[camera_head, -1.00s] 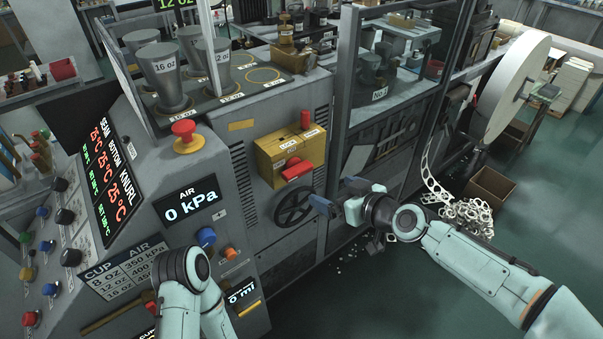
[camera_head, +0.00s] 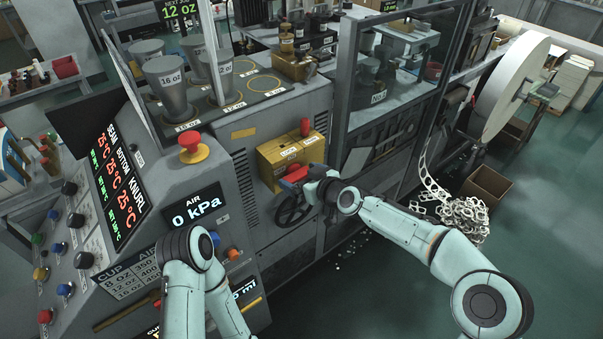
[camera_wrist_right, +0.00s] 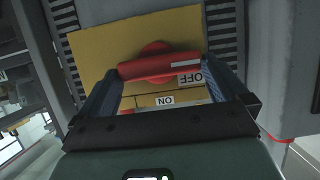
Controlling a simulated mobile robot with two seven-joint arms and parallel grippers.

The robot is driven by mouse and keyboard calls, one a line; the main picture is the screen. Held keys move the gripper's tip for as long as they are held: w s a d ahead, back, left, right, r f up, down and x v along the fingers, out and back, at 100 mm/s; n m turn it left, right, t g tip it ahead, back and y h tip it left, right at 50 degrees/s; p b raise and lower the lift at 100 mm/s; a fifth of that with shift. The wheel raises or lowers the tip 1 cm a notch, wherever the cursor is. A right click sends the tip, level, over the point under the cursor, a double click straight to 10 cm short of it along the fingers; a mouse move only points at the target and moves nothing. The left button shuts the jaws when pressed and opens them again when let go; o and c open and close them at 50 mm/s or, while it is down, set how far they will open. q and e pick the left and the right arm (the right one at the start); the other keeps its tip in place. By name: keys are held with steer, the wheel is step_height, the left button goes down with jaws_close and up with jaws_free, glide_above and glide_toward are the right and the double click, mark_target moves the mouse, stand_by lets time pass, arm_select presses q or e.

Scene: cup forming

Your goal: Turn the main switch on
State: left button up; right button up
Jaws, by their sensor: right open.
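The main switch is a yellow box (camera_head: 277,158) on the machine front with a red handle (camera_head: 294,173). In the right wrist view the red handle (camera_wrist_right: 150,67) lies nearly level across the yellow plate (camera_wrist_right: 95,55). Its white mark is at the right end, beside the OFF label (camera_wrist_right: 190,79). The ON label (camera_wrist_right: 166,100) is below the handle. My right gripper (camera_head: 306,182) is open in front of the switch. In its wrist view the fingers (camera_wrist_right: 163,82) are at either end of the handle; contact is unclear. My left arm shows, but its gripper does not.
A black handwheel (camera_head: 291,211) is just below the switch. A red knob (camera_head: 305,127) stands on top of the yellow box. A red emergency button (camera_head: 191,144) and the 0 kPa air display (camera_head: 195,214) are to the left. A glass guard (camera_head: 385,80) is to the right.

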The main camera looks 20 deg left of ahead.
steer(key=shift+f, duration=0.1)
steer(key=c, duration=0.7)
steer(key=shift+c, duration=0.2)
